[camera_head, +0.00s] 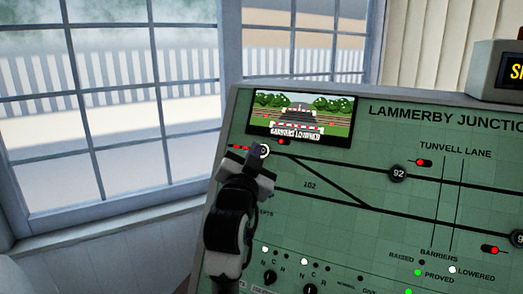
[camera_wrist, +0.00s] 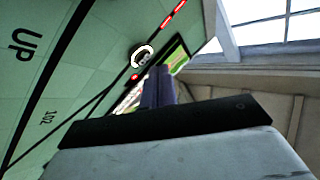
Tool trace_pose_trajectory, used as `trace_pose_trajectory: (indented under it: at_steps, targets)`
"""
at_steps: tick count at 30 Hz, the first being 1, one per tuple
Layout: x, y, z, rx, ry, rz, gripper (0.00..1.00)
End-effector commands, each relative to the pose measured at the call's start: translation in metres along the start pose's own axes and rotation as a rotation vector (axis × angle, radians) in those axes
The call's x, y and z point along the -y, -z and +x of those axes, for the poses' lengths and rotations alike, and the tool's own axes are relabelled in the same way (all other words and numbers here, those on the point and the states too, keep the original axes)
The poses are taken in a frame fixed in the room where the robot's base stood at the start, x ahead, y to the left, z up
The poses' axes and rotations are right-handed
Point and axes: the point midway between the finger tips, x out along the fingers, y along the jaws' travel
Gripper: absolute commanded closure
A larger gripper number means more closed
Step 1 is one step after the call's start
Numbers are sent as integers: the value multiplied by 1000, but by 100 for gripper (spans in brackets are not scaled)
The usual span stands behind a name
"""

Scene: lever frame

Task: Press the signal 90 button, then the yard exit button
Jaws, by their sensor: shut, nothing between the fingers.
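A round button with a bright white ring (camera_head: 263,151) sits on the upper track line at the left of the green panel. It also shows in the wrist view (camera_wrist: 143,56), where its number cannot be read. My gripper (camera_head: 257,157) is shut and empty, its tip at or just in front of this button. In the wrist view the closed fingers (camera_wrist: 160,86) point towards it; whether they touch cannot be told. I cannot make out any button labelled yard exit.
The green panel (camera_head: 330,228) carries a dark button marked 92 (camera_head: 398,173) and a partly cut-off one at the right edge (camera_head: 517,238). A small screen (camera_head: 300,114) reads "barriers lowered". Switches (camera_head: 270,277) line the lower panel. A window (camera_head: 110,100) stands behind at left.

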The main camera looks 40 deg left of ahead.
Motion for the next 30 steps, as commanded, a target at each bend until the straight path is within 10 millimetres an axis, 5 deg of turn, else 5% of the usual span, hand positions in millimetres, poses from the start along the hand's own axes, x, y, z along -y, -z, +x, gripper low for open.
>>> trace_pose_trajectory:
  at_steps: [30]
  targets:
    - [25,25,-35,0,0,0,100]
